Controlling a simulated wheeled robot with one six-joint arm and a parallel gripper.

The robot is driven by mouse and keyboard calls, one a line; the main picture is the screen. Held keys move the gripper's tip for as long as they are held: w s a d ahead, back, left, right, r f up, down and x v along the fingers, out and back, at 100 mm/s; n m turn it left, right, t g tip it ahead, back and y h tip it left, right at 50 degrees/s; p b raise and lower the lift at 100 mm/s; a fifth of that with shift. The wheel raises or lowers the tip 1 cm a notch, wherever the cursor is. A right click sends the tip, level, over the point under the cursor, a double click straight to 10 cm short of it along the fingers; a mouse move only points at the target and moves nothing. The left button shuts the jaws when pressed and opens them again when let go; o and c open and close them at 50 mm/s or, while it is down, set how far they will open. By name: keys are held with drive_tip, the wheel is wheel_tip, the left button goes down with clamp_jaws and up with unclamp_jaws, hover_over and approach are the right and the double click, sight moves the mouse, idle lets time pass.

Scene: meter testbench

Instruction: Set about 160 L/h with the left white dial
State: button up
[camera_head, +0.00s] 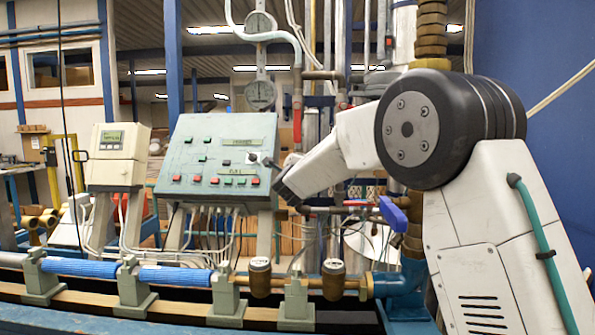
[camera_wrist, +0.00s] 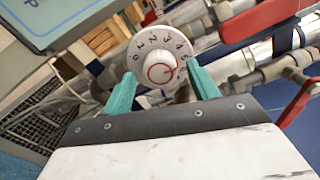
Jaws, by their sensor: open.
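A white round dial (camera_wrist: 160,64) with black numerals and a red ring around its central knob shows in the wrist view. A thin red mark lies inside the ring, but its exact setting is too small to read. My gripper (camera_wrist: 160,75) is open, with one teal finger on each side of the dial's lower part. I cannot tell whether the fingers touch it. In the head view my gripper (camera_head: 287,188) is at the right edge of the green control panel (camera_head: 215,145), and the dial cannot be made out there. No flow value is legible.
Red lever handles (camera_wrist: 260,18) are close by on the right in the wrist view. Pipes run behind the dial. In the head view a blue valve handle (camera_head: 392,213) is below my arm, and a beige box with a small green display (camera_head: 112,139) stands at left.

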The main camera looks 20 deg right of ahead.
drive_tip(key=v, duration=0.7)
drive_tip(key=s+a+f+n+g+y, duration=0.4)
drive_tip(key=a+f+n+y, duration=0.3)
drive_tip(key=f+n, duration=0.3)
drive_tip(key=s+f+n+g+y, duration=0.25)
drive_tip(key=s+n+g, duration=0.3)
drive_tip(key=s, duration=0.55)
drive_tip(key=s+d+n+g+h, duration=0.1)
drive_tip(key=s+d+n+g, duration=0.1)
drive_tip(key=s, duration=1.1)
drive_tip(key=s+d+f+n+g+h, duration=0.1)
drive_tip(key=s+d+n, duration=0.3)
drive_tip(key=s, duration=0.9)
drive_tip(key=s+d+f+n+g+h, duration=0.1)
drive_tip(key=s+d, duration=0.5)
drive_tip(key=s, duration=0.8)
drive_tip(key=shift+d+f+n+g+h, duration=0.2)
drive_tip(key=shift+n+g+h, duration=0.25)
drive_tip(key=shift+n+g, duration=0.8)
